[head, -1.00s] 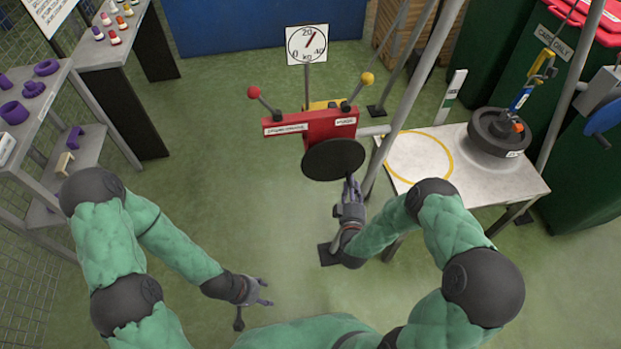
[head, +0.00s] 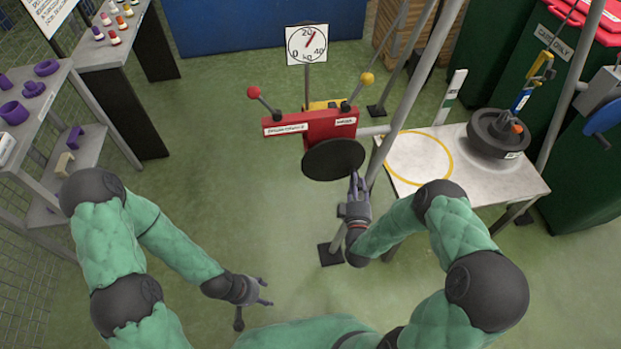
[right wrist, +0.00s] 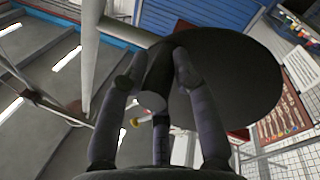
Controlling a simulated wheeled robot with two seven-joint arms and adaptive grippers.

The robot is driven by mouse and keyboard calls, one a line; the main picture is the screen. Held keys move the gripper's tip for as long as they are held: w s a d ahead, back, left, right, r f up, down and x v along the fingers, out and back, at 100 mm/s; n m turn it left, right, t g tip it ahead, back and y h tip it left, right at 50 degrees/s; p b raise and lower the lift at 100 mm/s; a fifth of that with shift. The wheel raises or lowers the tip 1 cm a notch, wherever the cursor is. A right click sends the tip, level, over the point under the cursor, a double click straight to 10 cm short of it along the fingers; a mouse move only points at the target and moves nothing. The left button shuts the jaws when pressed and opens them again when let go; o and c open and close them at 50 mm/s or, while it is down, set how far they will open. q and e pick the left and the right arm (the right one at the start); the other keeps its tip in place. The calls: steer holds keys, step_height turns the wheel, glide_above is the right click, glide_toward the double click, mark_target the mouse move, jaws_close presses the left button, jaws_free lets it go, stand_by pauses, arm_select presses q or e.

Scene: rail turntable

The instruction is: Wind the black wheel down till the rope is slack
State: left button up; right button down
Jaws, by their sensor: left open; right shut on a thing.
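The black wheel (head: 333,159) is a flat disc on the front of a red box (head: 330,127) on a stand. My right gripper (head: 354,178) is at the lower right edge of the wheel. In the right wrist view, the wheel (right wrist: 240,80) fills the upper right, and my fingers (right wrist: 160,75) are shut around a dark, round-ended handle (right wrist: 155,90) on it. A thin rope runs up from a yellow hook (head: 543,65) above a black weight (head: 495,133), which rests on the table. I cannot tell whether the rope is slack. My left gripper (head: 262,290) is open and empty.
The white table (head: 470,185) has a yellow ring painted on it. Grey poles (head: 405,100) stand beside the wheel. A dial (head: 306,44) is behind the red box, its red needle tilted right of upright. Shelves (head: 50,80) stand at left. The middle floor is clear.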

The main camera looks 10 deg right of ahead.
steer(key=shift+w+d+r+n+t+y, duration=0.15)
steer(key=shift+d+r+n+t, duration=0.1)
steer(key=shift+r+n, duration=0.3)
steer(key=shift+w+d+r+n+t+y, duration=0.15)
steer(key=shift+d+r+n+t, duration=0.1)
steer(key=shift+r+n, duration=0.35)
steer(key=shift+n, duration=0.15)
steer(key=shift+s+d+r+n+t, duration=0.1)
steer(key=shift+d+r+n+t, duration=0.1)
steer(key=shift+r+n, duration=0.3)
steer(key=shift+d+r+n+t, duration=0.15)
steer(key=shift+r+n, duration=0.1)
steer(key=shift+n, duration=0.45)
steer(key=c, duration=0.8)
jaws_free()
steer(key=shift+a+y, duration=0.1)
steer(key=shift+y, duration=0.2)
steer(key=shift+c, duration=0.2)
steer(key=shift+s+f, duration=0.1)
steer(key=shift+f, duration=0.1)
